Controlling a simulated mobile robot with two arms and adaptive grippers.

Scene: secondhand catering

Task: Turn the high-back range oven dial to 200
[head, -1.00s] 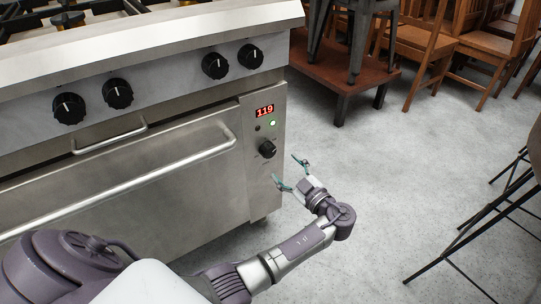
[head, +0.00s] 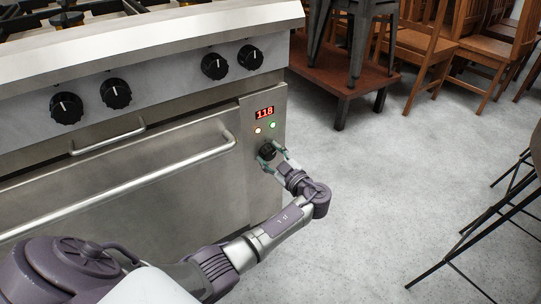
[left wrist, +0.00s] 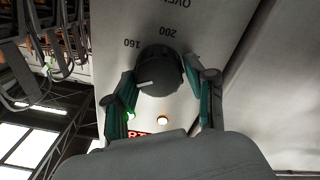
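The oven dial (head: 267,151) is a round black knob on the front panel at the right end of the steel range. In the left wrist view the dial (left wrist: 160,70) shows upside down with its white mark toward the lower left; the inverted labels 160 and 200 are above it. My left gripper (head: 274,154) is at the dial, with one green finger on each side. In the left wrist view the fingers of the gripper (left wrist: 158,66) close in on the knob's sides and appear to touch it. The right gripper is not in view.
The red display (head: 265,113) above the dial reads 118, with an orange lamp (head: 258,131) and a green lamp (head: 273,125) lit below it. The oven door handle (head: 120,190) juts out to the left. Open floor (head: 370,190) lies right of the range.

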